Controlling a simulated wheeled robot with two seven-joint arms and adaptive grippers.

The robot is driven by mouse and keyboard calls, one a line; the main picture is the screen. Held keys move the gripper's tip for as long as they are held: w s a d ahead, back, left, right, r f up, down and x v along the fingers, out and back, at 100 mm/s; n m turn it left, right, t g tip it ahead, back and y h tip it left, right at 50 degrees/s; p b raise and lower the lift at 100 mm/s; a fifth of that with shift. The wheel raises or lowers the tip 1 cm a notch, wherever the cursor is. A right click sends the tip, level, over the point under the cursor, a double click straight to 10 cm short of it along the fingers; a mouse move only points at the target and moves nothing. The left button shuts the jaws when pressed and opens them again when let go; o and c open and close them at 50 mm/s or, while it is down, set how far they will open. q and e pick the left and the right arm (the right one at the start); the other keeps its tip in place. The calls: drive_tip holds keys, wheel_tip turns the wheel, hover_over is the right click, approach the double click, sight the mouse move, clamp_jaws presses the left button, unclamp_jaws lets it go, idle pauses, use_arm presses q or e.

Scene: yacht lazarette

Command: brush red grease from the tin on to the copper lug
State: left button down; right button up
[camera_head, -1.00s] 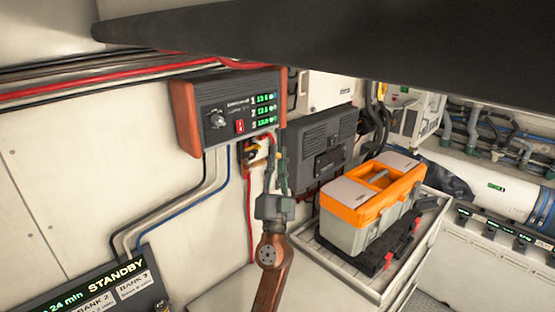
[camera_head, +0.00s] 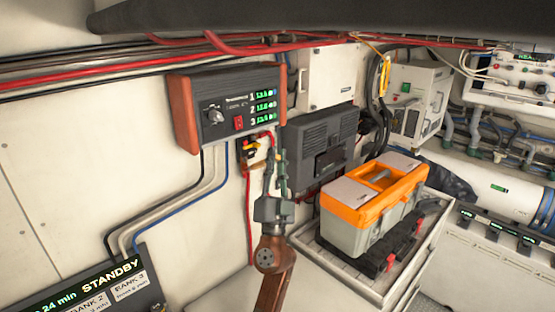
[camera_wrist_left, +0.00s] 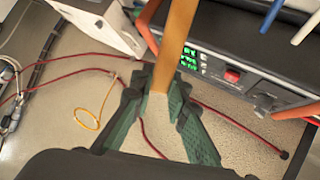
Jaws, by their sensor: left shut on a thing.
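My left gripper (camera_head: 279,168) is upright in front of the back wall, just right of a small panel with red and yellow parts (camera_head: 250,150). In the left wrist view its green fingers (camera_wrist_left: 160,85) are shut on a flat orange-brown handle (camera_wrist_left: 179,40), seemingly the brush's. The handle runs out of the top of that view, so its bristles and any grease are not visible. I cannot make out the copper lug; the gripper and red cable partly cover the area by the panel. The tin is not visible. My right gripper is not in view.
A charger box with green readouts (camera_head: 228,108) is above left of the gripper. An orange and grey toolbox (camera_head: 352,235) stands on a tray at the right. Red cables (camera_head: 110,70) run along the upper wall. A dark shape (camera_head: 300,16) spans the top.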

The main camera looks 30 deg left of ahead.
use_arm(q)
drive_tip(key=shift+w+d+r, duration=0.1)
drive_tip(key=shift+w+r, duration=0.2)
drive_tip(key=shift+r, duration=0.4)
drive_tip(key=shift+w+f+b, duration=0.1)
drive_tip(key=shift+f+b, duration=0.55)
drive_tip(key=shift+f, duration=0.15)
drive_tip(key=shift+r+p, duration=0.55)
drive_tip(key=shift+r, duration=0.3)
drive_tip(key=shift+f+b, duration=0.9)
drive_tip(key=shift+r+p, duration=0.55)
drive_tip(key=shift+r, duration=0.35)
drive_tip(key=shift+f+b, duration=0.85)
drive_tip(key=shift+f, duration=0.05)
drive_tip(key=shift+r, duration=0.1)
